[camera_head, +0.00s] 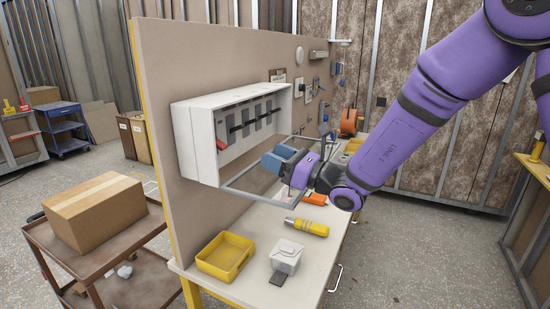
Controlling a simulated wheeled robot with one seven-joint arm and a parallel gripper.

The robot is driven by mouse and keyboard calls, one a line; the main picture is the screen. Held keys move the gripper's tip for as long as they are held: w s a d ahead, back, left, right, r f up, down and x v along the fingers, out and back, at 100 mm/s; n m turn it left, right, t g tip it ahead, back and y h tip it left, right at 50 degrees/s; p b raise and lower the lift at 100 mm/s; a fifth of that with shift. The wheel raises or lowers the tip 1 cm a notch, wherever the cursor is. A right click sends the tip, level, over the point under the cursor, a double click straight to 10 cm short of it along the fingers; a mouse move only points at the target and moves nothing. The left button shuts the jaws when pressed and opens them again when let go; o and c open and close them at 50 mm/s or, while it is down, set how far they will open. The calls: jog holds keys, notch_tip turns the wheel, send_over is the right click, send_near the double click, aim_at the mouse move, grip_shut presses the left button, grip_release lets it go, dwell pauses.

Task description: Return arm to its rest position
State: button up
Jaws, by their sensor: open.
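My purple arm reaches in from the upper right. My gripper (284,170) is at its end, in front of the open white wall box (196,140). The gripper is open, but its fingertips are small and partly hidden at this angle. I cannot tell whether it touches the grey-framed door (250,205) of the box, which sticks out below and behind it. A blue block-like part (280,158) shows at the gripper's left end; I cannot tell whether it belongs to the gripper. Inside the box are dark switch-like parts and a red handle (221,144).
Below is a workbench (240,285) with a yellow tray (226,256), a white container (287,256) and a yellow tool (307,227). An orange thing (349,122) stands further back. A cardboard box (95,210) is on a brown cart at left. Floor right of the bench is clear.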

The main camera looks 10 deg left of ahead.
jog(key=s+d+r+n+g+h, duration=0.3)
jog(key=s+d+n+g, duration=0.15)
jog(key=s+n, duration=0.3)
jog(key=s+d+r+n+g+h, duration=0.35)
jog(key=s+d+n, duration=0.2)
jog(key=s, duration=0.25)
jog(key=s+d+n+t+h, duration=0.2)
jog(key=s+d+n+h, duration=0.1)
jog(key=d, duration=0.6)
jog(key=s+d+n+t+h, duration=0.2)
jog(key=s+d+h, duration=0.3)
jog(key=d, duration=0.3)
jog(key=s+d+n+t+h, duration=0.2)
jog(key=s+d+n+h, duration=0.2)
jog(key=d, duration=0.5)
jog(key=shift+s+d+f+h, duration=0.3)
jog(key=shift+s+h, duration=0.25)
jog(key=shift+s, duration=0.35)
